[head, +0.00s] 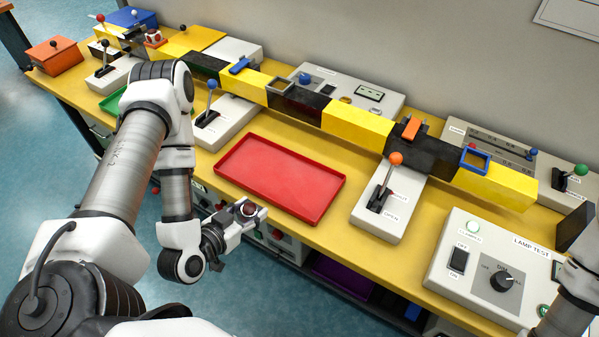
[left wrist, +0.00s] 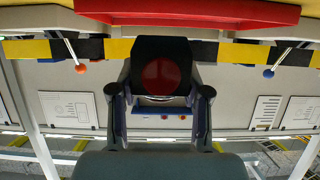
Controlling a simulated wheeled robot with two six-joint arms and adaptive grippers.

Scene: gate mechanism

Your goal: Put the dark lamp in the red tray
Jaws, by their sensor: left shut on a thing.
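The dark lamp (left wrist: 160,52), a black block with a round dark red face, is held between the two fingers of my left gripper (left wrist: 160,92) in the left wrist view. In the head view my left gripper (head: 250,211) is shut on the lamp (head: 248,209), in front of the table's near edge. The red tray (head: 279,178) lies flat and empty on the yellow table, just right of and beyond the gripper. Its red rim also shows at the top of the left wrist view (left wrist: 190,12). My right gripper is out of view.
A yellow and black barrier beam (head: 357,123) runs across the table behind the tray. An orange-knobbed lever box (head: 384,205) stands right of the tray, and a blue-knobbed one (head: 222,122) stands behind left. The lamp test box (head: 490,268) is at the right.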

